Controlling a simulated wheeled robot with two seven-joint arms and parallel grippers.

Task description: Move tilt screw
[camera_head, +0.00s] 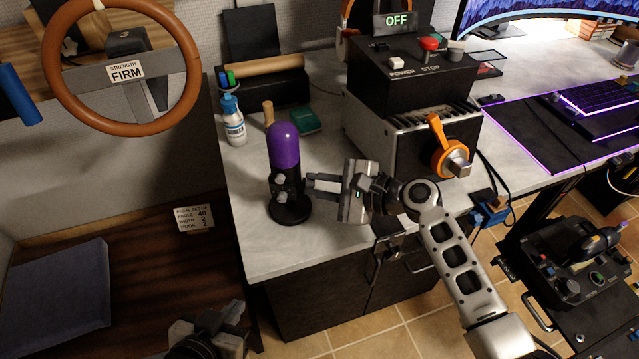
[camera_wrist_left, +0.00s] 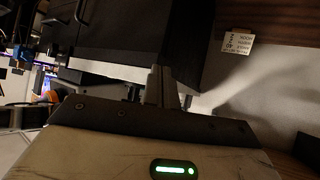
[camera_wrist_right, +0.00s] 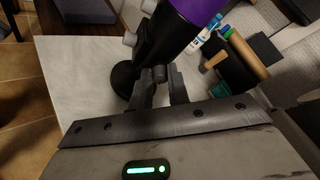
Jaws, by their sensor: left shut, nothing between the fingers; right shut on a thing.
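A purple-topped microphone (camera_head: 284,147) stands on a round black base (camera_head: 290,209) on the light counter. Grey knobs (camera_head: 281,198) sit on its lower body; in the right wrist view one knob (camera_wrist_right: 130,39) sticks out to the left. My right gripper (camera_head: 308,184) reaches in from the right at the mic's lower side. In the right wrist view its fingers (camera_wrist_right: 162,76) are shut on a small dark part at the mic's pivot, which looks like the tilt screw, mostly hidden. My left gripper (camera_head: 230,318) is shut and empty, low in front of the cabinet; its fingers (camera_wrist_left: 160,86) are together.
A white bottle (camera_head: 232,122) and a green box (camera_head: 305,121) stand behind the mic. A black control box (camera_head: 410,75) and an orange lever (camera_head: 446,150) are to the right. A steering wheel (camera_head: 62,100) is at upper left. The counter's front left is clear.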

